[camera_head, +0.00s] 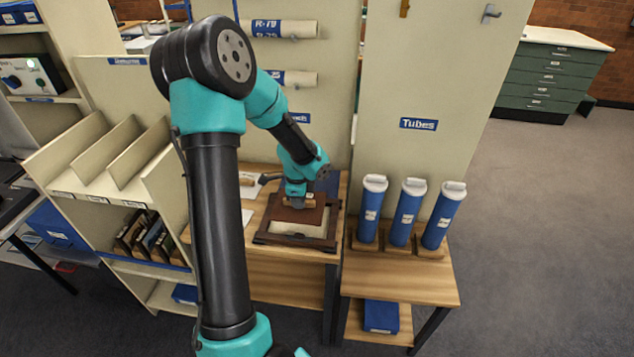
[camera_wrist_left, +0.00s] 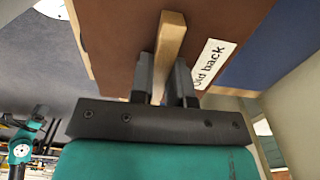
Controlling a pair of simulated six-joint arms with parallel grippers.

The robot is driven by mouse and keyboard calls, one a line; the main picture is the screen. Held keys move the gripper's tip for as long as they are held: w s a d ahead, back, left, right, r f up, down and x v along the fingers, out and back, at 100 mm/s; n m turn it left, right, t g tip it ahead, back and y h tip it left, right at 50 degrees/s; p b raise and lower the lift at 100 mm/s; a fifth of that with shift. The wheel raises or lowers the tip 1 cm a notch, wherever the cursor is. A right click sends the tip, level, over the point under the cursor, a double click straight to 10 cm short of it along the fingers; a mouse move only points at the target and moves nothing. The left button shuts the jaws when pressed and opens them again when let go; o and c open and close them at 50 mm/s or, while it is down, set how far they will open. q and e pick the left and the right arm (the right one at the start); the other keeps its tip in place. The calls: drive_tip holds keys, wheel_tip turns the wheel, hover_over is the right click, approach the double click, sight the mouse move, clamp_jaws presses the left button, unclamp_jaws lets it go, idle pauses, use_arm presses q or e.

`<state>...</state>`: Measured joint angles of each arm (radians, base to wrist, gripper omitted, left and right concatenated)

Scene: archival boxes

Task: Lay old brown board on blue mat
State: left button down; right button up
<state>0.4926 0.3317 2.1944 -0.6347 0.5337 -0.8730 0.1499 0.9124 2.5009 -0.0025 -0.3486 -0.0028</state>
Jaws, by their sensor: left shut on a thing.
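My left gripper (camera_head: 297,201) is shut on the wooden grip strip (camera_wrist_left: 172,42) of the old brown board (camera_head: 312,214). In the left wrist view the board (camera_wrist_left: 125,40) fills the upper middle and has a white label reading "Old back". In the head view the board is over the back part of a dark frame (camera_head: 262,238) with a cream inside; I cannot tell whether it touches the frame. A blue surface, likely the blue mat (camera_head: 327,184), shows behind the board, partly hidden. It also appears right of the board in the left wrist view (camera_wrist_left: 262,55).
The frame lies on a wooden bench (camera_head: 262,262). Several blue tubes (camera_head: 407,215) stand on a lower bench to the right. A cream slotted rack (camera_head: 100,160) is at the left. A cream panel with rolled tubes (camera_head: 290,78) rises behind the bench.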

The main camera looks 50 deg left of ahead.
use_arm(q)
drive_tip(key=shift+a, duration=0.1)
drive_tip(key=w+a, duration=0.4)
drive_tip(key=w, duration=0.1)
drive_tip(key=w+a, duration=0.4)
drive_tip(key=w, duration=0.1)
drive_tip(key=w+a, duration=0.3)
drive_tip(key=w, duration=0.2)
drive_tip(key=shift+w+a+f, duration=0.25)
drive_tip(key=shift+w+a, duration=0.1)
drive_tip(key=shift+a, duration=0.05)
drive_tip(key=shift+f, duration=0.8)
drive_tip(key=shift+f, duration=0.2)
drive_tip(key=shift+w+a+f, duration=0.1)
drive_tip(key=shift+f, duration=2.15)
drive_tip(key=shift+f, duration=0.1)
